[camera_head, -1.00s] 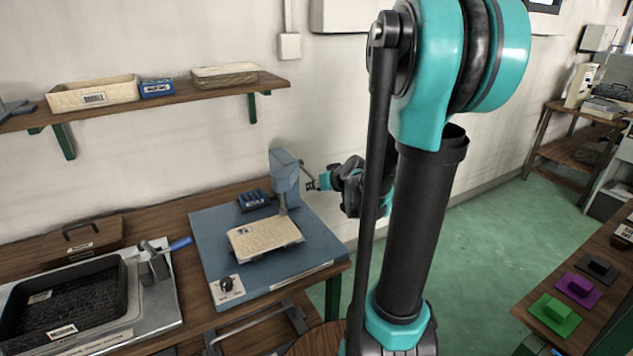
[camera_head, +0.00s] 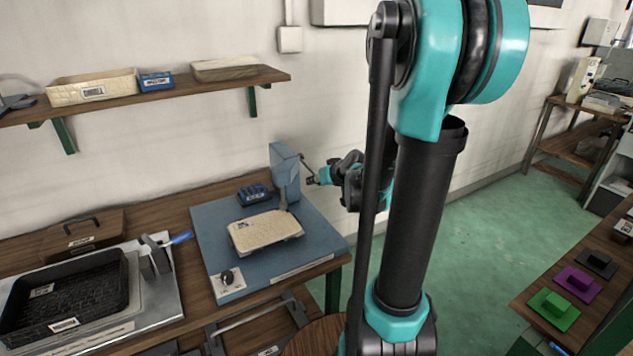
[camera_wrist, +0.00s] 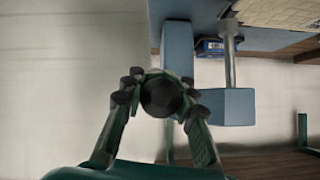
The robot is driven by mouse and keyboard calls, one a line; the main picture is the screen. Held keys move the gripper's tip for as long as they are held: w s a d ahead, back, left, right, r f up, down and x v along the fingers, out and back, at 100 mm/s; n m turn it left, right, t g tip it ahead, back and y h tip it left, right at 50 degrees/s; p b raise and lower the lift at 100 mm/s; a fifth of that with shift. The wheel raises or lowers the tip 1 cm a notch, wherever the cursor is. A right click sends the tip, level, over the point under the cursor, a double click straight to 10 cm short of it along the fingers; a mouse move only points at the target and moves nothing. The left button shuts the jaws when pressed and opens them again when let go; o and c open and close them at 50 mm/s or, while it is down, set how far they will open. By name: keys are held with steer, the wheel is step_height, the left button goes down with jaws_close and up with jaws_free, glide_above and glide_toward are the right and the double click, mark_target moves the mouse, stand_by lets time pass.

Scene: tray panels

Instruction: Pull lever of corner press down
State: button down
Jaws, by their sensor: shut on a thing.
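The corner press has a blue-grey head on a column (camera_head: 285,165) at the back right corner of a blue base plate (camera_head: 215,262). Its lever (camera_head: 305,163) is a thin dark rod slanting down to the right from the head. My gripper (camera_head: 318,179) is at the lever's outer end. In the wrist view, my gripper's fingers (camera_wrist: 162,90) are shut around the lever's dark round knob (camera_wrist: 161,98), seen end on. The press head (camera_wrist: 222,107) is just right of the fingers there. The rest of the lever is hidden behind the knob.
A cream tray panel (camera_head: 266,234) lies on the base plate below the press, with a blue bin (camera_head: 253,194) behind it. A black tray (camera_head: 65,302) and a blue-handled tool (camera_head: 158,255) stand left. A wall shelf (camera_head: 170,91) is above.

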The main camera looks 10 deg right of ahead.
steer(key=shift+w, duration=0.1)
steer(key=c, duration=1.2)
jaws_free()
steer(key=shift+o, duration=0.2)
steer(key=v, duration=1.2)
